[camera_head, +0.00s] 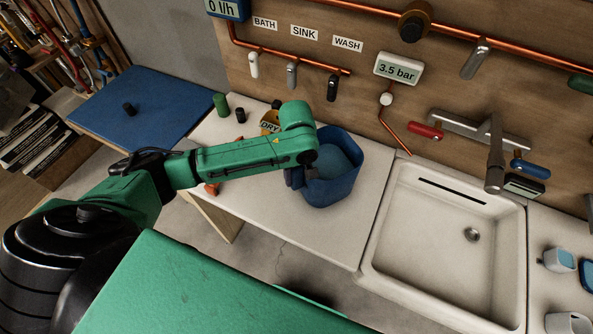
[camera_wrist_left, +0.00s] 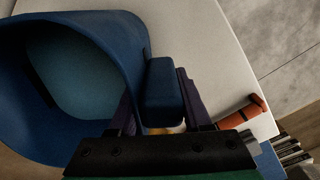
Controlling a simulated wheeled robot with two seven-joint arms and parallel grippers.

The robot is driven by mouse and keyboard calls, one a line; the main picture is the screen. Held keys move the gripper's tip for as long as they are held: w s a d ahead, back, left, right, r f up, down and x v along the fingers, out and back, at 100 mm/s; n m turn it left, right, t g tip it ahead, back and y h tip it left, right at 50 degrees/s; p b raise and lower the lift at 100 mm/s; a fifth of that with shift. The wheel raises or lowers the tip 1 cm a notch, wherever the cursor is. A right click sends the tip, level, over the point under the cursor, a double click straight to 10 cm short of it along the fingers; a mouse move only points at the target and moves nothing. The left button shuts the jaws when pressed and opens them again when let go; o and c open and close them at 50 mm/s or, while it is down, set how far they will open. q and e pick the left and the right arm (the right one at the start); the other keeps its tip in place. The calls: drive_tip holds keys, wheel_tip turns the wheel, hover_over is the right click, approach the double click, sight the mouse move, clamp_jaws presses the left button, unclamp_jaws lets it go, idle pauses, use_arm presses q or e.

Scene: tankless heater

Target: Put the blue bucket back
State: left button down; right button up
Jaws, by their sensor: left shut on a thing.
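The blue bucket (camera_head: 345,187) is over the white counter, just left of the sink, with its open top facing up and lighter blue inside. My left gripper (camera_head: 294,177) is at the bucket's left side, partly hidden by my green arm. In the left wrist view the bucket (camera_wrist_left: 125,35) fills the left side, and the gripper (camera_wrist_left: 162,95) is shut on a blue block-shaped grip at its wall. I cannot tell whether the bucket's base touches the counter. My right gripper is not in view.
The white sink basin (camera_head: 440,240) with its faucet (camera_head: 495,160) is to the right. A yellow DRY sign (camera_head: 269,122), a green cylinder (camera_head: 221,104) and an orange-handled tool (camera_wrist_left: 243,112) are on the counter's left part. The counter's front is clear.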

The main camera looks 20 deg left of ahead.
use_arm(q)
drive_tip(key=shift+a, duration=0.1)
drive_tip(key=shift+f, duration=0.45)
idle(0.4)
drive_tip(key=shift+c, duration=1.3)
unclamp_jaws()
drive_tip(key=shift+f, duration=0.1)
wheel_tip(320, 180, up, 11)
drive_tip(key=shift+f+b, duration=0.1)
drive_tip(key=shift+b, duration=0.8)
drive_tip(key=shift+r+p, duration=0.4)
drive_tip(key=shift+r, duration=1.5)
